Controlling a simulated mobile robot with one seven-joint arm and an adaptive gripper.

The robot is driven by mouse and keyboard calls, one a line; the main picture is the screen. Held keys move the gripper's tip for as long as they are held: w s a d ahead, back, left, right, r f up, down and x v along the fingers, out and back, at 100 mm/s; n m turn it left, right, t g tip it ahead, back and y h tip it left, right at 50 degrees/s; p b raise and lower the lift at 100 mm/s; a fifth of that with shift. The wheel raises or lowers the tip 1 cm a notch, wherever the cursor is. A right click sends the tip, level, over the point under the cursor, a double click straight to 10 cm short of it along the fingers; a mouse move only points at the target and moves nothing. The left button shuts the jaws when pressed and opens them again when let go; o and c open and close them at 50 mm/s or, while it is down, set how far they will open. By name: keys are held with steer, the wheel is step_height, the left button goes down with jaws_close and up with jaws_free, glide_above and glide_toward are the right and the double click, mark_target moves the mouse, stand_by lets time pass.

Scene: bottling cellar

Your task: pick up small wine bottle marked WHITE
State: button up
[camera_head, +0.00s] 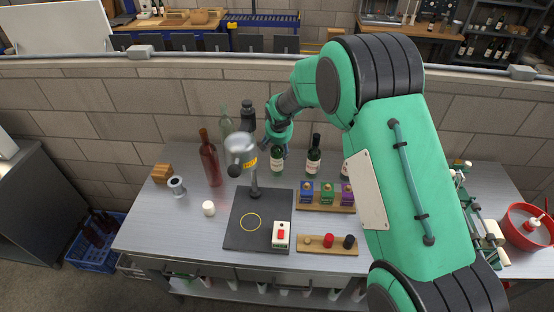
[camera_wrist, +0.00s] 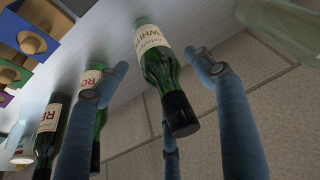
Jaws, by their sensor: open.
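The small dark green bottle marked WHITE (camera_wrist: 156,60) stands between my spread fingers in the wrist view, with a cream label and dark cap. In the head view the bottle under my fingers (camera_head: 277,160) looks like the same one, its top hidden by them. My gripper (camera_head: 276,148) is open; in the wrist view its fingers (camera_wrist: 158,68) lie to either side of the bottle, with a third finger near its cap. I cannot tell whether any finger touches it. A bottle marked RO..., partly hidden by a finger (camera_wrist: 88,80), and one marked RE... (camera_wrist: 48,125) stand beside it.
Right of it in the head view stands another small bottle (camera_head: 313,157) and, in front, a wooden rack of coloured boxes (camera_head: 327,208). Left are a silver-headed bench device (camera_head: 241,150), a tall red bottle (camera_head: 210,165) and a pale green bottle (camera_head: 224,122). A brick wall is behind.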

steer(key=shift+f, duration=0.1)
steer(key=shift+x, duration=2.5)
steer(key=shift+a, duration=0.1)
jaws_close()
